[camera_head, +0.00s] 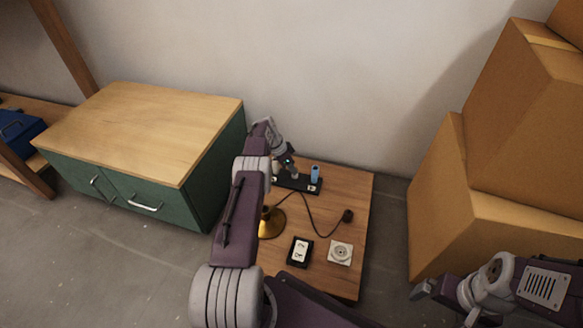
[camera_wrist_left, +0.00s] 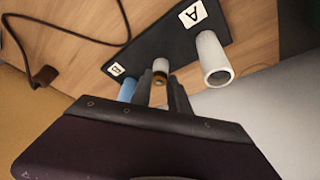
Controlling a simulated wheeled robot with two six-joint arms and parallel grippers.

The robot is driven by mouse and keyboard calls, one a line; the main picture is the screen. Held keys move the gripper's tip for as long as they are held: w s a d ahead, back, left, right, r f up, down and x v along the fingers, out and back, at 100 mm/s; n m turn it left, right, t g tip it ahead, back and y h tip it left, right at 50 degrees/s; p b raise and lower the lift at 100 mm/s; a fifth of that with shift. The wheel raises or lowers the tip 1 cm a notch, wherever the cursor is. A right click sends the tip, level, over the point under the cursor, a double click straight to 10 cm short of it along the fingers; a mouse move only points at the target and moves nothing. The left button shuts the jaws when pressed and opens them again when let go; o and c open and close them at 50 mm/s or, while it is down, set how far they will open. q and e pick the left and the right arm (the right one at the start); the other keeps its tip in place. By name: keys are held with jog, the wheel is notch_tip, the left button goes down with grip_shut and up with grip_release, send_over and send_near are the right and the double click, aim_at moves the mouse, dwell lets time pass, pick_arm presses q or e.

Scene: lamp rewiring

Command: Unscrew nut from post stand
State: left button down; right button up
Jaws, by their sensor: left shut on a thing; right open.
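The post stand is a black base (camera_head: 285,183) at the back of the small wooden table, and it also shows in the left wrist view (camera_wrist_left: 160,50). It carries white labels, A (camera_wrist_left: 193,14) and B (camera_wrist_left: 116,69). A blue tube (camera_head: 315,172) stands at one end and a white tube (camera_wrist_left: 213,58) at the other. My left gripper (camera_head: 291,172) is over the stand. In the left wrist view its fingers (camera_wrist_left: 161,92) are shut on a small brass-coloured nut (camera_wrist_left: 160,82) between the tubes. The fingers partly hide it; its threads are not visible. My right gripper (camera_head: 445,303) is open and empty at the lower right.
The table (camera_head: 350,185) also holds a brass lamp base (camera_head: 271,224), a dark cord with a plug (camera_head: 347,215), a black-framed card (camera_head: 300,251) and a white square plate (camera_head: 340,253). Cardboard boxes (camera_head: 450,200) stand right, a green cabinet (camera_head: 150,175) left, a wall behind.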

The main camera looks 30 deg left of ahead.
pick_arm(q)
jog(key=r+n+p, duration=0.1)
jog(key=p, duration=0.4)
jog(key=shift+s+d, duration=0.15)
jog(key=n+y+p, duration=0.1)
jog(key=n+p, duration=0.1)
jog(key=p, duration=0.1)
jog(key=d+n+y+p, duration=0.1)
jog(key=n+p, duration=0.2)
jog(key=p, duration=0.1)
jog(key=shift+s+f+t+p, duration=0.1)
jog(key=shift+f+t+p, duration=0.05)
jog(key=shift+t+p, duration=0.15)
jog(key=shift+f+n+y, duration=0.4)
jog(key=shift+n+y, duration=0.1)
jog(key=shift+n, duration=0.6)
